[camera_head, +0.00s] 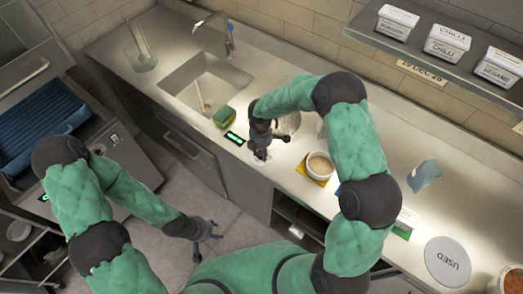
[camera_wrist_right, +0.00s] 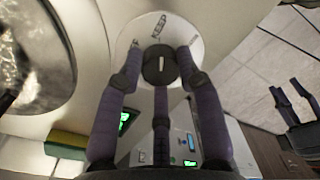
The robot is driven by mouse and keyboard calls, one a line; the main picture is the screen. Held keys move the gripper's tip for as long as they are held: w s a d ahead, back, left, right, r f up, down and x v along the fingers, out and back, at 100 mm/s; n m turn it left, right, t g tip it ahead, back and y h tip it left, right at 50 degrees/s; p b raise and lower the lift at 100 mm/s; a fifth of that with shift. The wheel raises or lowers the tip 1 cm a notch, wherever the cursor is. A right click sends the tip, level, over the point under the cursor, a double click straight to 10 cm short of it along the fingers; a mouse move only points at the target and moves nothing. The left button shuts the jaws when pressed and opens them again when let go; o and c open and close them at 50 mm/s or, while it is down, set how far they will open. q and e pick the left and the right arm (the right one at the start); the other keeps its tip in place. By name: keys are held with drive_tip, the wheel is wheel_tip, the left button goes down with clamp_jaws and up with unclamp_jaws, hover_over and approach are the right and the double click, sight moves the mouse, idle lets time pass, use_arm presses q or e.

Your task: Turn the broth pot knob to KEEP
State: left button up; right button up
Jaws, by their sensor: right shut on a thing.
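The black knob (camera_wrist_right: 160,66) with a white pointer line sits on a round white dial plate (camera_wrist_right: 140,35) in the right wrist view. The pointer line runs nearly up and down in that picture; the dial's marks are too small to read. My right gripper (camera_head: 260,154) is shut on the knob, with its fingers around it, as the right wrist view (camera_wrist_right: 160,75) shows. In the head view the gripper hides the knob. A shiny metal pot (camera_wrist_right: 35,65) stands beside the dial. My left gripper (camera_head: 205,230) is open and empty over the floor.
A small green-lit display (camera_head: 234,138) and a green-yellow sponge (camera_head: 225,116) lie near the sink (camera_head: 205,84). A bowl (camera_head: 320,166) stands right of the right gripper. A round USED plate (camera_head: 447,262) and a blue-grey cloth-like item (camera_head: 424,176) are farther right.

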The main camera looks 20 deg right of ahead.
sight(261, 152)
idle(0.3)
drive_tip(key=o, duration=1.2)
drive_tip(key=shift+c, duration=0.2)
wheel_tip(261, 152, up, 12)
drive_tip(key=shift+w, duration=0.35)
drive_tip(key=shift+f, duration=0.1)
